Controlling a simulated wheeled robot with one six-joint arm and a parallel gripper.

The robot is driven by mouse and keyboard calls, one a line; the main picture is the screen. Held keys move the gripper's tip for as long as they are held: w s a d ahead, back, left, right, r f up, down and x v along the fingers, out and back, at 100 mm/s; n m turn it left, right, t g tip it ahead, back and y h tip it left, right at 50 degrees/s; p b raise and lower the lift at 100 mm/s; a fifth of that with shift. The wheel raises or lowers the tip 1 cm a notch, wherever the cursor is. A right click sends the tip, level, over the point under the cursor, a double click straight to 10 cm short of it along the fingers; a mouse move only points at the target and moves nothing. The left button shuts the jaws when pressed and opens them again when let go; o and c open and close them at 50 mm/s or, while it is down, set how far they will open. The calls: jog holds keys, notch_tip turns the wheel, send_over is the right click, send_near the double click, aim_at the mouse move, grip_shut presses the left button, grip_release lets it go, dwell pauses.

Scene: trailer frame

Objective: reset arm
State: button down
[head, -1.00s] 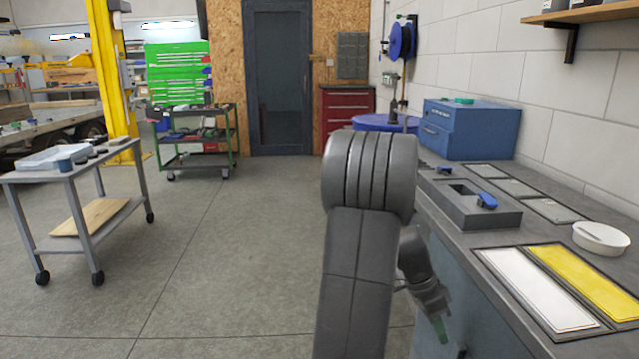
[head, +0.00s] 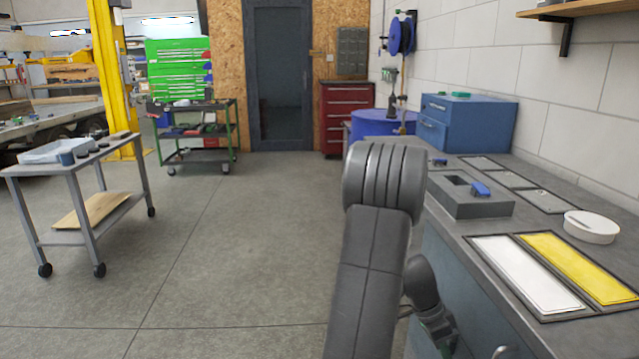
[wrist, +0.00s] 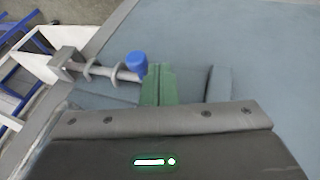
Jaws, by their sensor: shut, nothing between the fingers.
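My arm rises in the middle of the head view, with its forearm hanging down beside the workbench front (head: 470,290). The end of the arm is low at the bottom edge there, and its fingertips cannot be made out. In the wrist view the green fingers of my gripper (wrist: 158,84) are together, with nothing between them. Just beyond them are a grey rod with rings and a blue knob (wrist: 137,62), close to a blue-grey surface (wrist: 250,45). I cannot tell whether the fingers touch the knob.
The workbench on the right holds a grey block with a blue handle (head: 470,208), a white panel (head: 525,272), a yellow panel (head: 580,266), a round white dish (head: 591,227) and a blue cabinet (head: 475,137). A grey cart (head: 70,172) stands left. The middle floor is clear.

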jog(key=w+r+p, duration=0.2)
jog(key=w, duration=0.5)
jog(key=w+a+r+p, duration=0.1)
jog(key=a+r, duration=0.4)
jog(key=r, duration=0.3)
jog(key=shift+w+a+r+n, duration=0.15)
jog(key=shift+w+a+n, duration=0.1)
jog(key=shift+a+n, duration=0.1)
